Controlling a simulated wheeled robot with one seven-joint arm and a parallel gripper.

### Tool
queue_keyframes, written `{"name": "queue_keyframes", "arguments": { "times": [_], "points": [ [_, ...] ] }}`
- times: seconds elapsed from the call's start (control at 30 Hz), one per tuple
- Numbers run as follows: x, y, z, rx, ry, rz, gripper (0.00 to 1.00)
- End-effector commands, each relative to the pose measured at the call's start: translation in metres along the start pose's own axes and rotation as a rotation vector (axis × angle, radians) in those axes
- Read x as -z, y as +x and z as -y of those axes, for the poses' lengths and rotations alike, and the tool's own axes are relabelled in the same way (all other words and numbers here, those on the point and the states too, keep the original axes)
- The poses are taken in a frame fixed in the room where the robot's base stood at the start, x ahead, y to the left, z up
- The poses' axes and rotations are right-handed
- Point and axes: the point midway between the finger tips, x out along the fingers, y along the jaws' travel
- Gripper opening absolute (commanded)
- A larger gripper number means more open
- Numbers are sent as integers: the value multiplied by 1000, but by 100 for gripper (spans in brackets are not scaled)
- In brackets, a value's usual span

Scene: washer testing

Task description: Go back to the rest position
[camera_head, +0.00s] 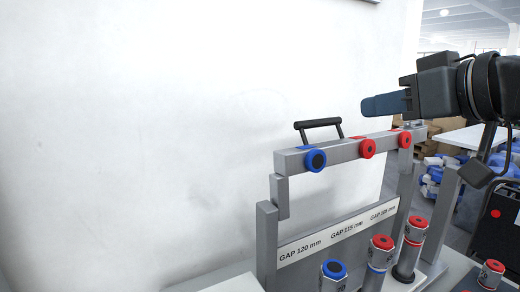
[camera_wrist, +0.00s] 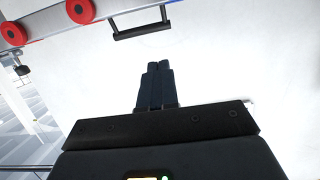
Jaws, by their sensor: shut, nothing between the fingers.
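My gripper (camera_head: 384,104) is at the right in the head view, pointing left, above the right part of a grey metal test fixture (camera_head: 340,149). Its dark blue fingers are together with nothing between them. The closed fingers also show in the wrist view (camera_wrist: 154,88), in front of a white surface. The fixture's top bar carries a black handle (camera_head: 320,123), one blue knob (camera_head: 315,160) and two red knobs (camera_head: 367,148). In the wrist view the handle (camera_wrist: 142,25) and red knobs (camera_wrist: 81,11) are at the upper left, apart from the fingers.
A blue-capped cylinder (camera_head: 333,273) and red-capped cylinders (camera_head: 381,250) stand at the fixture's front. Another red-capped piece (camera_head: 491,274) is at the lower right. A white wall (camera_head: 150,130) fills the left. Boxes and blue-white bags (camera_head: 432,183) lie behind at right. Space left of the fingers looks clear.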

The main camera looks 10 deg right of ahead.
Motion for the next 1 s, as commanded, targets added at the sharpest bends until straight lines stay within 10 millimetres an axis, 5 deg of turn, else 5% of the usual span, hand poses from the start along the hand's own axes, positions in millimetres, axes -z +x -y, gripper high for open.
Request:
{"name": "queue_keyframes", "arguments": {
  "times": [0.3, 0.53, 0.77, 1.0],
  "points": [
    [-82, 31, 8, 1, 206, -87, 0],
    [-154, 37, 17, -56, 331, -135, 0],
    [-231, 24, 30, -142, 410, -154, 0],
    [-307, -11, 50, -244, 434, -146, 0]
  ]
}}
